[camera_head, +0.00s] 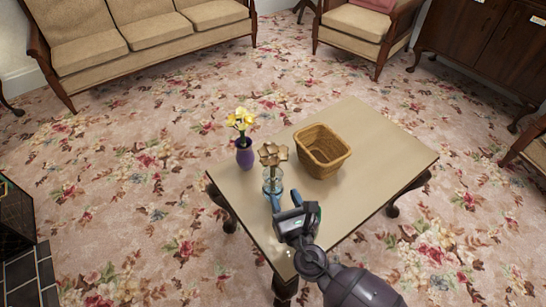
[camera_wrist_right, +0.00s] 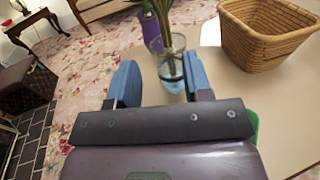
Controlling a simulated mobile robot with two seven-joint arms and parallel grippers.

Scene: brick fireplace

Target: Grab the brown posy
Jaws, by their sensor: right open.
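The brown posy (camera_head: 273,153) stands upright in a clear glass vase (camera_head: 272,180) near the left edge of the table. My right gripper (camera_head: 285,201) is open, its blue fingers pointing at the vase from the near side. In the right wrist view the glass vase (camera_wrist_right: 171,72) with some water shows just beyond and between the fingertips of my right gripper (camera_wrist_right: 161,80). The posy's stems (camera_wrist_right: 161,20) rise out of the top of that view, so its head is cut off there. I cannot tell whether the fingers touch the glass. My left gripper is not in view.
A purple vase (camera_head: 245,155) with yellow flowers (camera_head: 240,119) stands just behind and left of the glass vase. A wicker basket (camera_head: 323,152) sits to the right on the table (camera_head: 385,150). The table's right side is clear. A sofa (camera_head: 140,40) stands far back.

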